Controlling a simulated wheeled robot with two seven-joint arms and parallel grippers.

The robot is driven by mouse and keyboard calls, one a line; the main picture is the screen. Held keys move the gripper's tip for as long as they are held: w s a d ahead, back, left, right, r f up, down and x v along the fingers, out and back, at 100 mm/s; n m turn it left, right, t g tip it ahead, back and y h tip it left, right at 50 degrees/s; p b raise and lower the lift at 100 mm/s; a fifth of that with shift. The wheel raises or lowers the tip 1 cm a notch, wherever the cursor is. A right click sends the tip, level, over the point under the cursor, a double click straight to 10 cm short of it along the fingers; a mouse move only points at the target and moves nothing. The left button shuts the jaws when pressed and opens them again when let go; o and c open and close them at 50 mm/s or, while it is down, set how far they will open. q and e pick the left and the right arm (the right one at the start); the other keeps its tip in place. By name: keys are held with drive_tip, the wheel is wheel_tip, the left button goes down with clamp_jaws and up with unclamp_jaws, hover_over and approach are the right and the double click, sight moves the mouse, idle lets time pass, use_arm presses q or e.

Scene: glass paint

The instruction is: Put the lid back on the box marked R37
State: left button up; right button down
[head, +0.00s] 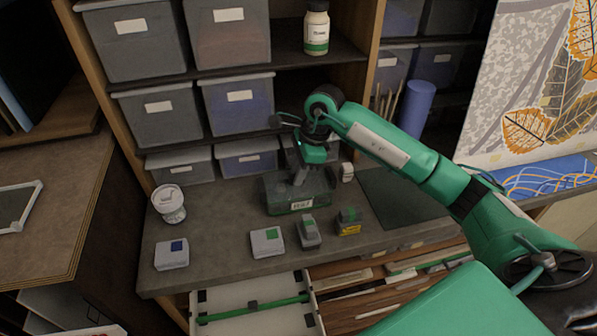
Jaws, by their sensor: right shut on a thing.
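The box marked R37 (288,209) is a dark see-through box with a white label on its front. It stands on the grey worktop near the middle. My right gripper (301,178) reaches down over the box from above, with its fingers at the box's top. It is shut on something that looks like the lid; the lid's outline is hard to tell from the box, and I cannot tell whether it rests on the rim. My left gripper is out of view.
Several small grey blocks, with blue, green and yellow marks, stand in front; one is a grey block (267,243). Shelves with grey bins (158,116) rise behind. An open drawer (250,322) juts out in front.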

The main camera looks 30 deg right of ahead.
drive_tip(key=shift+b, duration=0.35)
idle(0.5)
idle(0.3)
drive_tip(key=c, duration=0.7)
unclamp_jaws()
drive_tip(key=shift+c, duration=0.2)
drive_tip(key=shift+r+p, duration=1.35)
drive_tip(key=shift+r, duration=2.15)
clamp_jaws()
